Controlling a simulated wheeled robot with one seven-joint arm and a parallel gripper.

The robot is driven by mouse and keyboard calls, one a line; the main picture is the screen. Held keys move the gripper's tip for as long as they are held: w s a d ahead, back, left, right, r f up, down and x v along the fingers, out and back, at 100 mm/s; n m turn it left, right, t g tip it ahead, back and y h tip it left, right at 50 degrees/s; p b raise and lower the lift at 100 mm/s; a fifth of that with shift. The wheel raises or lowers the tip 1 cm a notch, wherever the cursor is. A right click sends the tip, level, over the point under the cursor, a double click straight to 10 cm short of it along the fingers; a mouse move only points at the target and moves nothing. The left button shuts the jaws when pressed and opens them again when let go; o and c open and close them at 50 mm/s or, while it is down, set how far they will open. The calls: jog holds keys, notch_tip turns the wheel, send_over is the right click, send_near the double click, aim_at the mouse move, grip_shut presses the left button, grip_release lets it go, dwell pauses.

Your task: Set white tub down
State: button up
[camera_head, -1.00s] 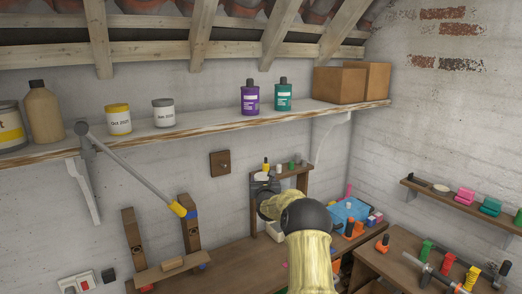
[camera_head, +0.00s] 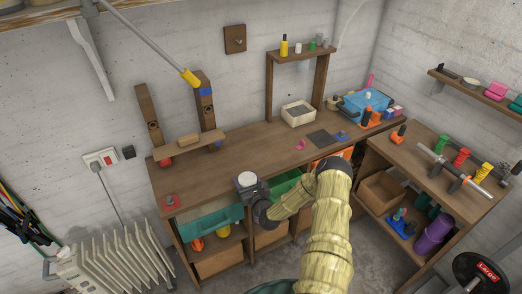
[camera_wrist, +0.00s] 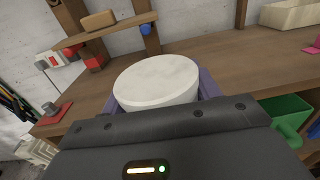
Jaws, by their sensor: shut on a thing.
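The white tub (camera_head: 246,179) is a short round tub with a pale lid, held upright in my gripper (camera_head: 252,189). In the wrist view the white tub (camera_wrist: 157,80) sits between the purple fingers, with its lid facing up. My gripper is shut on it. The tub is at the front part of the long wooden workbench (camera_head: 233,147). I cannot tell whether its base touches the bench top, as the gripper body hides its lower part.
A red pad (camera_head: 170,202) lies on the bench to the left, and a wooden rack (camera_head: 180,148) stands behind. A cream tray (camera_head: 298,113) and a dark square mat (camera_head: 321,138) lie to the right. Bare bench top lies between them.

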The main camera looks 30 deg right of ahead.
jog(key=s+a+b, duration=0.3)
jog(key=s+a, duration=0.8)
jog(key=a, duration=0.1)
jog(key=shift+s+a+r, duration=0.15)
jog(key=shift+a, duration=0.25)
